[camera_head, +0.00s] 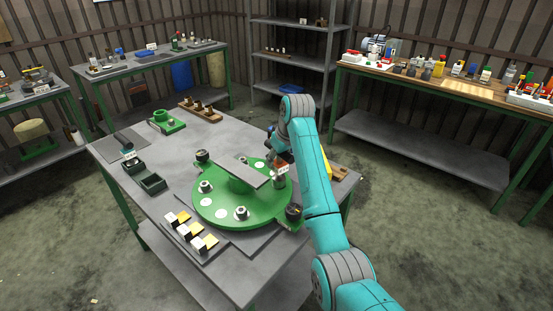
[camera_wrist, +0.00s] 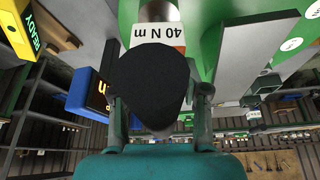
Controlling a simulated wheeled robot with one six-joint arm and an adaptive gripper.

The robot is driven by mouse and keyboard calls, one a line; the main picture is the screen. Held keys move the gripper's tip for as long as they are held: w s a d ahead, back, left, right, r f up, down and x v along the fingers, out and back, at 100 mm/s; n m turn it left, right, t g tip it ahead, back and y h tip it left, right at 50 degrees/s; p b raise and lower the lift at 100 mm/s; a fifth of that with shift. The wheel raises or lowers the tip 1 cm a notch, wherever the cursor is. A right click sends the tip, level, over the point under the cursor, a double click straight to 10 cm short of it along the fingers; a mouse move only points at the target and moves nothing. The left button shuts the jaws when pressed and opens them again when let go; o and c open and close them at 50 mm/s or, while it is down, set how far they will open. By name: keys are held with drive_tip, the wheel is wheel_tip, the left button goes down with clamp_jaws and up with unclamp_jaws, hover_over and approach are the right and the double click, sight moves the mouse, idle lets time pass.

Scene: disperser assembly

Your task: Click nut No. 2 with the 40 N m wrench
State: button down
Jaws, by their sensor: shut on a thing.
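My gripper (camera_head: 279,154) is over the back right part of the green round disperser plate (camera_head: 218,212), partly hidden by my arm. In the wrist view my gripper (camera_wrist: 158,106) is shut on the black end of the 40 N m wrench (camera_wrist: 150,85). Its white and orange label reads "40 N m" (camera_wrist: 157,32); the label also shows in the head view (camera_head: 283,170). Silver nuts stand on the plate at the left (camera_head: 205,186) and the front (camera_head: 241,212). No nut numbers are legible. The wrench's working end and whatever lies under it are hidden.
A grey bar (camera_head: 240,172) lies across the plate's raised middle. Dark round parts stand by the rim at back left (camera_head: 202,156) and right (camera_head: 293,212). White and yellow blocks (camera_head: 190,232) line the front. A yellow device reads "READY" (camera_wrist: 32,32), beside a blue one (camera_wrist: 88,95).

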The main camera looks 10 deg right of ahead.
drive_tip(key=shift+w+d+r+m+h, duration=0.1)
drive_tip(key=shift+m+h, duration=0.4)
drive_tip(key=shift+m, duration=0.7)
drive_tip(key=shift+n, duration=0.3)
drive_tip(key=shift+r, duration=0.15)
drive_tip(key=shift+r, duration=2.3)
